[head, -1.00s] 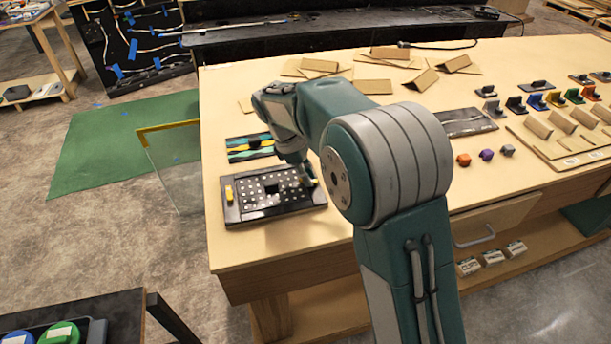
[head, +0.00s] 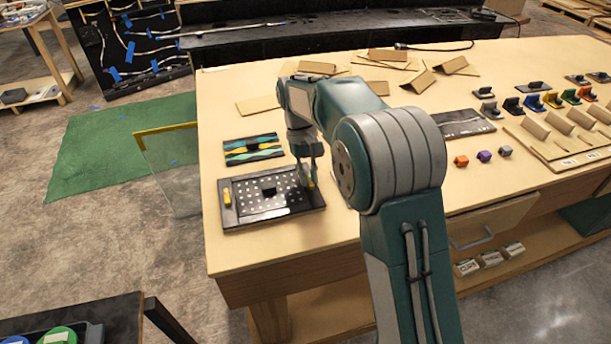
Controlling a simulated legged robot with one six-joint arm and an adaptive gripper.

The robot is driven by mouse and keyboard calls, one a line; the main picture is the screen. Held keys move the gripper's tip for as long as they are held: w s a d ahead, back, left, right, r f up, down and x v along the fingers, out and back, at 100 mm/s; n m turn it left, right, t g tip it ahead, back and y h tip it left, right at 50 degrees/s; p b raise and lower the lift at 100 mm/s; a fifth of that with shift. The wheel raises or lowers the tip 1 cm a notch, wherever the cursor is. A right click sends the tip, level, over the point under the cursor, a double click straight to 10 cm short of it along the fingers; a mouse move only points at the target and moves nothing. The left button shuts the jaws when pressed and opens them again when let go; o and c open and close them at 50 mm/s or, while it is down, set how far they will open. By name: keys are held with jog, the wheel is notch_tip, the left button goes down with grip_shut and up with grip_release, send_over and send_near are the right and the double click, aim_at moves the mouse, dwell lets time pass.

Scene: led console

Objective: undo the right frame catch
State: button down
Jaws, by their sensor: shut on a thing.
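The led console (head: 235,213) is a dark flat panel with a grid of small white dots, lying near the front left of the wooden table. A yellow catch (head: 227,196) sits upright on its left edge. The right frame catch (head: 311,184) is yellow and shows only partly at the console's right edge. My gripper (head: 308,181) is at that right edge, pointing down and shut on the catch. The fingers hide most of the catch, so its exact angle cannot be told. A small black block (head: 268,190) sits in the middle of the dot grid.
A teal, yellow and black striped panel (head: 254,149) lies just behind the console. Brown folded cards (head: 387,55) lie at the back. Small coloured cubes (head: 484,156) and a dark flat panel (head: 463,123) are to the right. Bare table lies in front of the console.

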jog(key=shift+d+m, duration=0.25)
jog(key=shift+m, duration=0.35)
jog(key=shift+y, duration=0.3)
jog(key=shift+s, duration=0.1)
jog(key=c, duration=0.7)
grip_release()
jog(key=shift+o, duration=0.2)
jog(key=shift+a, duration=0.1)
jog(key=shift+r, duration=0.15)
jog(key=v, duration=1.1)
jog(key=shift+w+r, duration=0.2)
jog(key=shift+w, duration=0.2)
